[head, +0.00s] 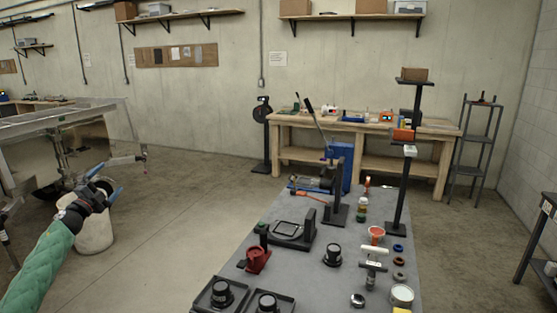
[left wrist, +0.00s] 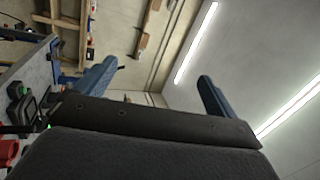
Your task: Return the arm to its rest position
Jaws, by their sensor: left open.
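My left arm, in a green sleeve, comes in from the lower left of the head view. Its left gripper (head: 103,188) is held out in the air in front of the white bucket, left of the grey table. In the left wrist view the left gripper (left wrist: 158,85) shows its two blue fingers wide apart with nothing between them. The wrist view is tilted and looks past the fingers to the wall and ceiling lights. My right gripper is in neither view.
A grey table (head: 290,212) with tools, black round parts and cans stands at lower centre. An aluminium trailer (head: 60,117) is at the left, with a white bucket (head: 95,232) by it. A wooden workbench (head: 350,125) stands at the back wall. The floor between trailer and table is clear.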

